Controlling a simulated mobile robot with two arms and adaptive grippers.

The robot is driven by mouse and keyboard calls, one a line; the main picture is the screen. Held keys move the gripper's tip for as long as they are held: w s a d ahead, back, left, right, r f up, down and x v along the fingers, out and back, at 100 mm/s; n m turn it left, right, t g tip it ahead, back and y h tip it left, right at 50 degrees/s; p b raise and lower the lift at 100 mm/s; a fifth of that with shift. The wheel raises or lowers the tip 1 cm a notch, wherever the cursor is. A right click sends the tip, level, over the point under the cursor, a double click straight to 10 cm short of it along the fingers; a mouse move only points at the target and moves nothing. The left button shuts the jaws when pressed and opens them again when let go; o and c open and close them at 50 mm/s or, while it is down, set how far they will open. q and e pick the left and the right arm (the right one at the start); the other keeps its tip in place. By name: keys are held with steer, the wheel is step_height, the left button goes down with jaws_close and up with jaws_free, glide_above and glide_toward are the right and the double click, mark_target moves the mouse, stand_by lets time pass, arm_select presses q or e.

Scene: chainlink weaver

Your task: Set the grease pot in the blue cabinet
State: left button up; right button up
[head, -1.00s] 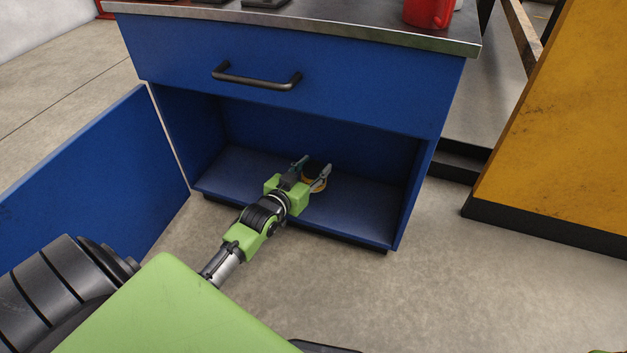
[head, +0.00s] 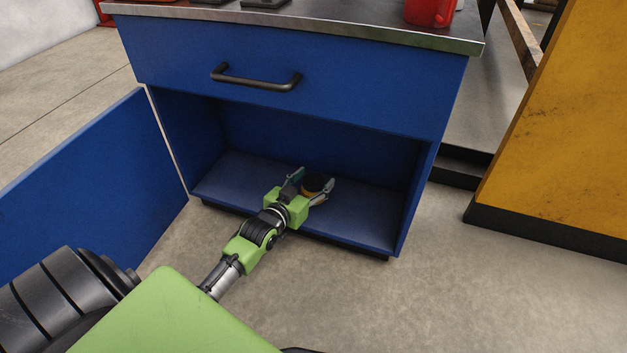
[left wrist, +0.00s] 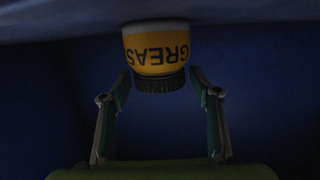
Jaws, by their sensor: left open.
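The grease pot (head: 313,183), yellow with a dark ribbed lid, stands on the floor of the blue cabinet (head: 350,212). In the left wrist view the grease pot (left wrist: 157,50) appears upside down, with the letters "GREAS" on it and its base against the cabinet floor. My left gripper (head: 312,187) reaches into the open lower compartment. It is open, with one finger on each side of the pot; the left wrist view shows gaps between the fingertips (left wrist: 160,82) and the pot. My right gripper is not in view.
The cabinet door (head: 85,185) stands swung open at the left. A drawer with a black handle (head: 257,82) is shut above the compartment. A red mug (head: 428,11) is on the metal top. A yellow panel (head: 560,130) stands at the right.

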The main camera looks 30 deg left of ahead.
arm_select(q)
steer(key=p+v, duration=0.6)
steer(key=v, duration=0.4)
steer(key=shift+s+r+p, duration=0.25)
steer(key=shift+s+p, duration=0.1)
steer(key=shift+s, duration=0.55)
